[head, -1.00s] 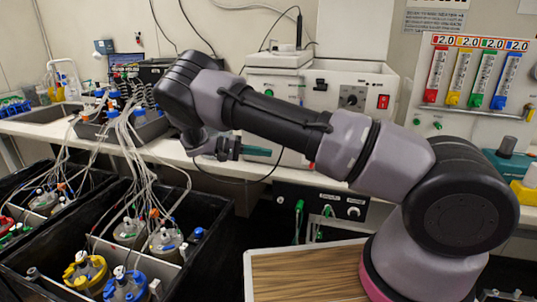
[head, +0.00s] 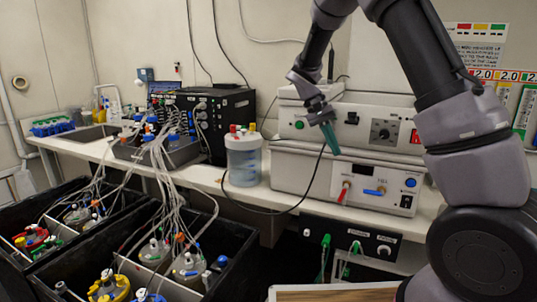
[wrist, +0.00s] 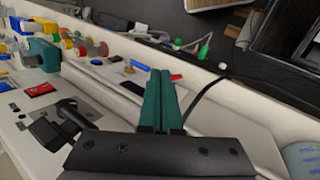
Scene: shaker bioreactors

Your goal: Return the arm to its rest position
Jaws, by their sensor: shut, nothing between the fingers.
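My gripper (head: 331,136) hangs from my raised, folded arm in the head view, in front of the white bench instrument (head: 350,130). Its green fingers point down and a little to the right. In the wrist view the two green fingers of my gripper (wrist: 158,88) lie side by side, closed, with nothing between them. The fingers are in front of the instrument's face, and I cannot tell how far apart they are from it.
A clear bottle with coloured caps (head: 243,160) stands on the bench (head: 210,178) left of my gripper. Black bins (head: 120,235) with several vessels and white tubes fill the lower left. A black box (head: 225,118) stands behind the bottle. A dark cable loops beside the instrument.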

